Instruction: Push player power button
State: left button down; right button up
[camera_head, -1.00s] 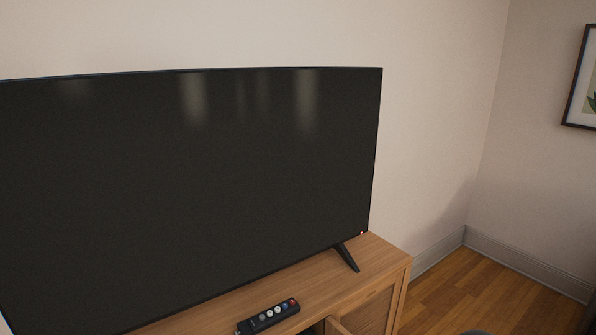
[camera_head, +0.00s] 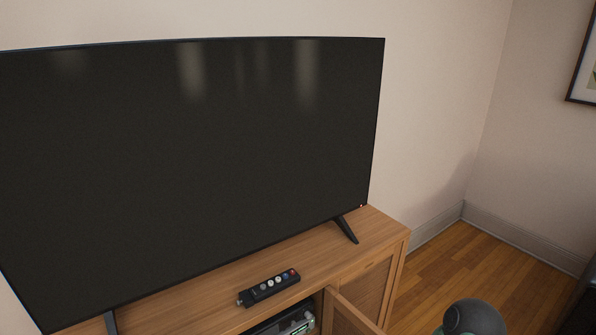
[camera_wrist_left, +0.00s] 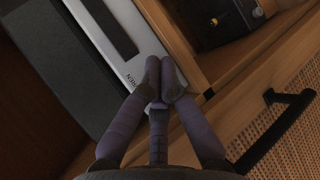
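The player (camera_head: 294,322) shows at the bottom edge of the head view, inside the open compartment of the wooden cabinet. In the left wrist view, its silver front panel (camera_wrist_left: 142,72) with a dark display window runs diagonally at the upper left. My left gripper (camera_wrist_left: 165,72) has its fingertips together, with nothing seen between them. The tips overlap the panel's edge in this view; I cannot tell whether they touch it. I cannot make out the power button. My right gripper is in neither view.
The cabinet door (camera_head: 352,316) stands open; its black handle (camera_wrist_left: 277,124) is right of my fingers. A remote (camera_head: 269,287) lies on the cabinet top (camera_head: 205,305) before the large TV (camera_head: 200,150). Another dark device (camera_wrist_left: 222,18) sits at the wrist view's top right.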

pick_arm(q)
jog(key=s+d+p, duration=0.1)
jog(key=s+d, duration=0.2)
jog(key=s, duration=0.2)
jog(key=shift+d, duration=0.2)
dwell(0.3)
